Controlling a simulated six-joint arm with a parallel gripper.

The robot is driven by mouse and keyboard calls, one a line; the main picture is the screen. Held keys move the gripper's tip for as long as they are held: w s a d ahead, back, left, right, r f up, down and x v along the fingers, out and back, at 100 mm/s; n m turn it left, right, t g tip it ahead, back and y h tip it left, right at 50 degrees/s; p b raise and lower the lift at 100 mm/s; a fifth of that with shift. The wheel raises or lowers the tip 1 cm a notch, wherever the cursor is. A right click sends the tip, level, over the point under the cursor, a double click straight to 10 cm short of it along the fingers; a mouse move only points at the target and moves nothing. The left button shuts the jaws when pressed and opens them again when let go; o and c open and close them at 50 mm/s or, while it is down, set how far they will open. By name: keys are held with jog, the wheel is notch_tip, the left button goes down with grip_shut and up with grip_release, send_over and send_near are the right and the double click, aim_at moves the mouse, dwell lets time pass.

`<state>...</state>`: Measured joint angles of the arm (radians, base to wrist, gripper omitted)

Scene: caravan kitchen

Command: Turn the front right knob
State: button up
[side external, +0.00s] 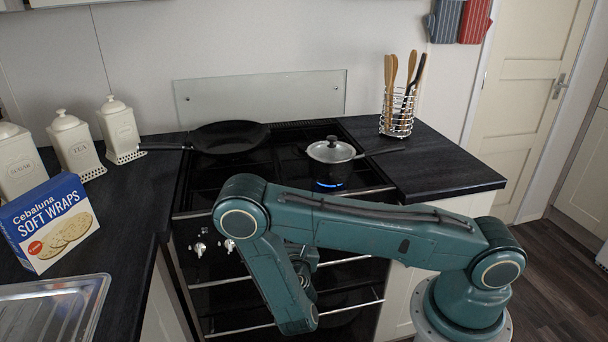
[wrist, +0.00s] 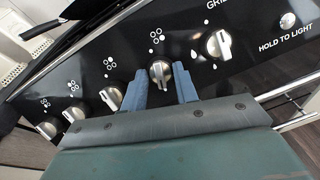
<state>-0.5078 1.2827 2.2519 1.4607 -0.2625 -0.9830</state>
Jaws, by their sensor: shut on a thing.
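In the wrist view, my gripper (wrist: 160,70) is shut on a silver hob knob (wrist: 160,76), with one blue finger on either side of it. This is the rightmost of the hob knobs, directly left of the grill knob (wrist: 218,45). A burner mark is printed above it, but it is too small to read for certain. The knob's grip bar stands roughly upright in this view. In the side view, my arm hides this knob and my gripper. A small lidded pot (side external: 331,151) sits on the right of the hob, with a blue flame (side external: 328,184) lit under its front.
Several other hob knobs (wrist: 111,96) run to the left along the black panel. An oven handle (side external: 345,260) lies below it. A black frying pan (side external: 230,137) is at the hob's back left. A wraps box (side external: 47,222) and utensil holder (side external: 397,115) stand on the counters.

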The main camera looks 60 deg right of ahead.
jog(key=shift+a, duration=0.1)
jog(key=o, duration=0.9)
jog(key=shift+o, duration=0.2)
jog(key=v, duration=1.3)
jog(key=shift+s+a+r, duration=0.2)
jog(key=shift+a, duration=0.05)
